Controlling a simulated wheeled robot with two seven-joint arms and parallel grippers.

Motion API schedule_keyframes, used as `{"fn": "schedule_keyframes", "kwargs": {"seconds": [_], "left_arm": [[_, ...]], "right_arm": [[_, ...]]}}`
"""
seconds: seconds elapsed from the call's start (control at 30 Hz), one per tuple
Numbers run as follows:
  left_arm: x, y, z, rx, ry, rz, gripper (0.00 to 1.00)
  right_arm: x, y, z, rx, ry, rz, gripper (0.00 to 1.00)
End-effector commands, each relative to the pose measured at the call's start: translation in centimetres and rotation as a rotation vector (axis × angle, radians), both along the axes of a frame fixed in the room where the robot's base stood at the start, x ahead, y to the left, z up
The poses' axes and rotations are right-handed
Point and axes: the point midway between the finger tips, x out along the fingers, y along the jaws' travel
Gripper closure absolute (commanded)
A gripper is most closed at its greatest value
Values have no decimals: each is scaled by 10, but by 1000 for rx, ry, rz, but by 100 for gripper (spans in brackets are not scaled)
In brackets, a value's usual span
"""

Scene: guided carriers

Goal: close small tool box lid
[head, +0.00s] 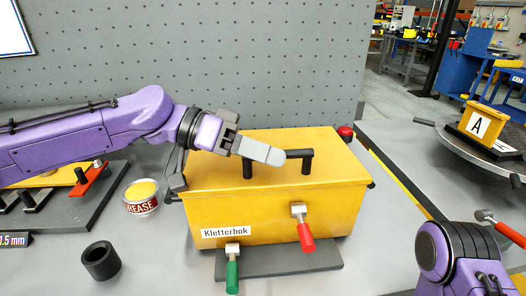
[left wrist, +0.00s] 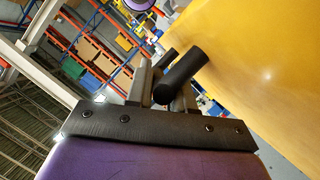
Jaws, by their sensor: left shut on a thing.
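A black bar handle (head: 306,160) rises from the lid. My left gripper (head: 262,154) is shut on the left part of this handle. The wrist view shows the dark handle (left wrist: 182,75) between the fingers, with the yellow lid (left wrist: 255,70) beside it. A red-handled latch (head: 304,228) and a green-handled latch (head: 232,268) hang at the front. My right gripper is out of view.
A grease tin (head: 141,196) and a black ring (head: 100,260) stand left of the box. A pegboard (head: 250,60) closes off the back. A round table (head: 455,140) with a yellow box "A" (head: 482,122) is at right. My right arm shows at lower right.

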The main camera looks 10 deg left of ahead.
Motion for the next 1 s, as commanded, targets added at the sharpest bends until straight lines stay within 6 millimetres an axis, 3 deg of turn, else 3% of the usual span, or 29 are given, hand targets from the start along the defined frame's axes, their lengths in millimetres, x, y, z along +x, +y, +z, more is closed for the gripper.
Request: {"fn": "schedule_keyframes", "kwargs": {"seconds": [0.13, 0.17, 0.2, 0.57, 1.0], "left_arm": [[0, 0, 2, -2, 4, 2, 100], [0, 0, 2, -2, 4, 2, 68], [0, 1, 2, -2, 4, 2, 58], [1, 9, 5, -4, 3, 6, 58], [2, 95, 33, -3, 4, 5, 58]], "right_arm": [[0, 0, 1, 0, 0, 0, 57], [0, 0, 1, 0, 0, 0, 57], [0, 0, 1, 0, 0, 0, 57], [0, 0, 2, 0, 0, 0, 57], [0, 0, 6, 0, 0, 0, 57]]}}
